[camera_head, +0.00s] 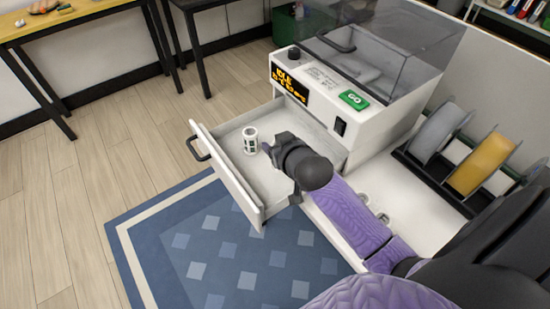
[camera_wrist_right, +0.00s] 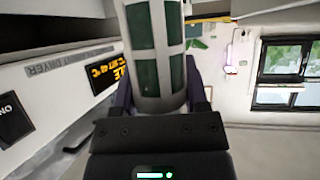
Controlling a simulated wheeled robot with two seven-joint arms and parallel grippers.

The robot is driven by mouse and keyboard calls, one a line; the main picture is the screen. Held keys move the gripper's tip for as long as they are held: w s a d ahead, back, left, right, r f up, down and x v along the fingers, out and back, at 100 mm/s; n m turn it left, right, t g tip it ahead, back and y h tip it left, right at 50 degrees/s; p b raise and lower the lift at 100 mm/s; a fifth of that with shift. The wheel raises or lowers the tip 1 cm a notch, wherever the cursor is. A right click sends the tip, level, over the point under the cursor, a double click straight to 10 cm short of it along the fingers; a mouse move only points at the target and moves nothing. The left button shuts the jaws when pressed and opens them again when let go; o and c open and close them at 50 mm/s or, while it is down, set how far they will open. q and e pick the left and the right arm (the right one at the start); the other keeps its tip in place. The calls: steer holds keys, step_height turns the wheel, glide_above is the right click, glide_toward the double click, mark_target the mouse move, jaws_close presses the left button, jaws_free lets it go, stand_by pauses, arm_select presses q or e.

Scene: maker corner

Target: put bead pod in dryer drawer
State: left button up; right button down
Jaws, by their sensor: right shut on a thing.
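The bead pod (camera_head: 250,140) is a small white cylinder with dark windows. It is upright within the outline of the open dryer drawer (camera_head: 228,167); I cannot tell if it touches the drawer floor. My right gripper (camera_head: 267,149) reaches over the drawer from the right and is shut on the pod. In the right wrist view the pod (camera_wrist_right: 155,45) fills the gap between the fingers of my right gripper (camera_wrist_right: 158,88), showing green panels in a pale frame. The white dryer (camera_head: 375,110) stands behind the drawer. My left gripper is out of view.
The dryer has a lit orange display (camera_head: 289,82), a green GO button (camera_head: 354,99) and a clear lid (camera_head: 385,40). A spool rack (camera_head: 440,180) with a yellow spool (camera_head: 482,164) stands at right. A wooden table (camera_head: 85,14) is at far left. Open floor lies left of the drawer.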

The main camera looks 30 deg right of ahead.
step_height(320, 180, down, 7)
steer(key=b, duration=0.2)
steer(key=shift+r+b, duration=0.1)
steer(key=shift+b, duration=0.3)
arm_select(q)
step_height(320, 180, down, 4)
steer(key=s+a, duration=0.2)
arm_select(e)
steer(key=shift+c, duration=2)
jaws_free()
steer(key=o, duration=0.3)
arm_select(q)
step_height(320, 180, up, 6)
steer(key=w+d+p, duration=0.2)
steer(key=p, duration=0.3)
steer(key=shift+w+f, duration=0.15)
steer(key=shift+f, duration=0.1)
arm_select(e)
steer(key=v, duration=1.2)
